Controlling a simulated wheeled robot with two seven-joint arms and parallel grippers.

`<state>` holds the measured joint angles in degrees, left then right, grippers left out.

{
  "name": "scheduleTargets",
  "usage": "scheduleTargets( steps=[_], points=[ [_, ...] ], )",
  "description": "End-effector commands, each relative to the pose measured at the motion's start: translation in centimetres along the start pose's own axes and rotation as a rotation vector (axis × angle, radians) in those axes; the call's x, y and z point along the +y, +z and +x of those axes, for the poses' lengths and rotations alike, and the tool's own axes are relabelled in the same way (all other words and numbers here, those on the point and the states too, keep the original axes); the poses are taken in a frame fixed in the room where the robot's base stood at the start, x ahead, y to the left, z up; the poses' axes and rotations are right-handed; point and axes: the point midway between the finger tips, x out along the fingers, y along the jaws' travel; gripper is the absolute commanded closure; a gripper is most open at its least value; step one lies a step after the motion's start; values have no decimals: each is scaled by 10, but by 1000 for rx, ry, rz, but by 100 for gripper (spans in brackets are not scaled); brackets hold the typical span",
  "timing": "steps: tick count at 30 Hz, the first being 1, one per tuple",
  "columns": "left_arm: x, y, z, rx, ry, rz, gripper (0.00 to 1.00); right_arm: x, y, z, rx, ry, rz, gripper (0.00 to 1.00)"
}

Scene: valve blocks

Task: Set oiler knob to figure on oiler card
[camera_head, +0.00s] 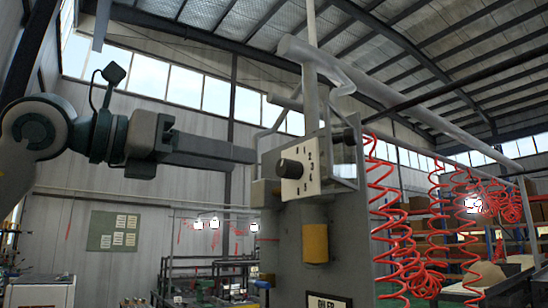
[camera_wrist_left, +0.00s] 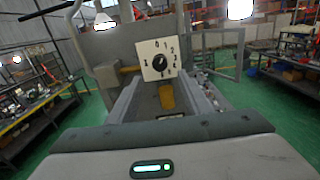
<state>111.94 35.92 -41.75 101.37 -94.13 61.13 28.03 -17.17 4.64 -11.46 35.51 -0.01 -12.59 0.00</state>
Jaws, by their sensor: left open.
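The oiler knob (camera_head: 290,168) is a dark round knob on a white dial plate (camera_head: 309,181) with black figures. The plate is fixed to the front of a grey block. In the left wrist view the knob (camera_wrist_left: 160,63) shows with a pale pointer mark whose direction is too small to read surely. My left gripper (camera_head: 252,156) is open and empty, pointing at the block and short of the knob. In the left wrist view the plate lies beyond the fingers. The oiler card (camera_head: 328,301) is cut off at the bottom edge; only its word shows, its figure is hidden.
A yellow cylinder (camera_head: 315,243) hangs below the dial. The grey panel (camera_head: 284,250) carries the block and pipes rise above it. Red coiled hoses (camera_head: 392,215) hang to the right.

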Motion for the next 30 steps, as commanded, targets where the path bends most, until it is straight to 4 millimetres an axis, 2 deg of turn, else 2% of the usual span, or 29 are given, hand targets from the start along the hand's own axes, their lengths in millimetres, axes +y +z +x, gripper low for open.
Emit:
scheduleTargets(
  steps=[1, 6, 15, 21, 29, 30],
  points=[
    [-1, 3, 10, 3, -3, 0, 55, 0, -1, -8, 0, 0, 0, 100],
    [-1, 3, 41, 4, -3, -1, 55, 0, -2, -23, 0, 0, 0, 100],
    [0, 2, 82, 2, -1, -1, 55, 0, -4, -41, 0, 0, 0, 100],
    [0, 0, 91, 1, -1, 0, 55, 0, -4, -44, 0, -1, 0, 100],
    [0, -1, 92, 1, -1, 0, 55, -1, -4, -44, 0, -1, 0, 100],
    [0, -1, 92, 1, -1, 0, 60, -1, -4, -44, 0, -1, 0, 100]
  ],
)
